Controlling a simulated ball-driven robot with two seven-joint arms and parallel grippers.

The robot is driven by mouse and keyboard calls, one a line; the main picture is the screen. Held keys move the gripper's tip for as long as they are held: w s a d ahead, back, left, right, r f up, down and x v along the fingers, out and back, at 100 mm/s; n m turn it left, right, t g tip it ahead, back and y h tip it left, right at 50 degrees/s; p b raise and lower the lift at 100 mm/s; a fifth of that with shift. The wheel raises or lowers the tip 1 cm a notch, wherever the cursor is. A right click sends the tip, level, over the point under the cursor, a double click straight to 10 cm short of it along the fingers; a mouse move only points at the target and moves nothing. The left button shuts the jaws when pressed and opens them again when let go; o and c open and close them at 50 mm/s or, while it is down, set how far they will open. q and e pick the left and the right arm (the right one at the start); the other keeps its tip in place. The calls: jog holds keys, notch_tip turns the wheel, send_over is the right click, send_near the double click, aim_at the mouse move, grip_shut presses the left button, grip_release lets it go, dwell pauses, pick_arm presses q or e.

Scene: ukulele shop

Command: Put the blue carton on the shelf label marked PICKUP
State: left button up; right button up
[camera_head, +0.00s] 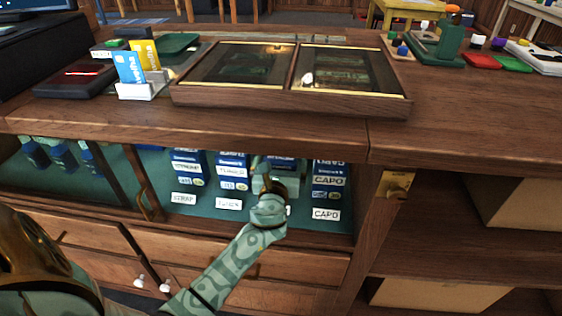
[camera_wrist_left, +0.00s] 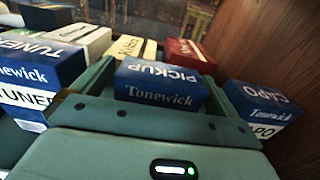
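The blue carton (camera_wrist_left: 160,88) has PICKUP on its top and Tonewick on its front. In the left wrist view it sits between the two green fingers of my left gripper (camera_wrist_left: 160,82), which appear to touch both its sides. In the head view my left gripper (camera_head: 268,183) reaches into the open cabinet, and part of the blue carton (camera_head: 287,164) shows behind it. The gripper hides most of the space below, so I cannot see the PICKUP label or whether the carton touches the shelf. My right gripper is not in view.
TUNER cartons (camera_head: 232,171) and their label (camera_head: 229,204) stand left of the gripper, STRAP cartons (camera_head: 187,168) farther left. CAPO cartons (camera_head: 328,180) and their label (camera_head: 326,214) are on the right. The counter edge (camera_head: 200,140) overhangs the cabinet. White and red boxes (camera_wrist_left: 189,53) stand behind.

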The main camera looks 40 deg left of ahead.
pick_arm(q)
jog(key=shift+r, duration=0.15)
jog(key=shift+s+d, duration=0.2)
jog(key=p+v, duration=0.2)
jog(key=v, duration=0.9)
jog(key=shift+s+p, duration=0.25)
jog(key=shift+p, duration=0.1)
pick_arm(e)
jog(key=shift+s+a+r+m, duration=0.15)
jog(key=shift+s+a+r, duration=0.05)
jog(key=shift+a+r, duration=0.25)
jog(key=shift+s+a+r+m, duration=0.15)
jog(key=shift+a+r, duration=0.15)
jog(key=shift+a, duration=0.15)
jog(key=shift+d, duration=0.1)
